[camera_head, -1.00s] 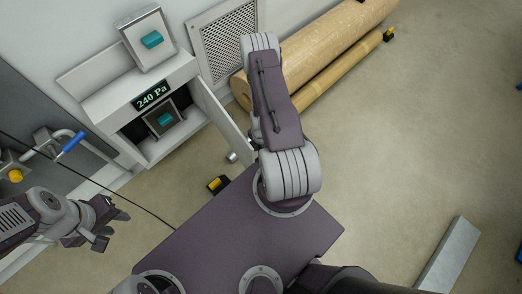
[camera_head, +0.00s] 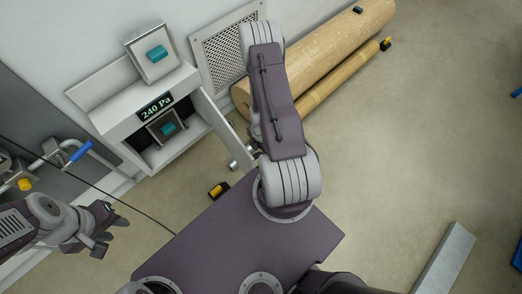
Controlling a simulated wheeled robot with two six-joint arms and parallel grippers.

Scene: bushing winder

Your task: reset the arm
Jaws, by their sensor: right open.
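My left gripper (camera_head: 107,232) is at the lower left, beside the grey panel and above the floor. Its fingers look apart with nothing between them. My right arm (camera_head: 276,100) rises from my base in the middle and points up toward the wall vent. Its gripper is hidden behind or beyond the arm links, so I cannot see its fingers.
A white cabinet (camera_head: 112,112) with a "240 Pa" display (camera_head: 156,106) has its door (camera_head: 222,130) open beside my right arm. A teal-fronted box (camera_head: 150,53) stands on top and another (camera_head: 167,127) inside. Large rolls (camera_head: 335,45) lie right. Open floor (camera_head: 400,140) lies right.

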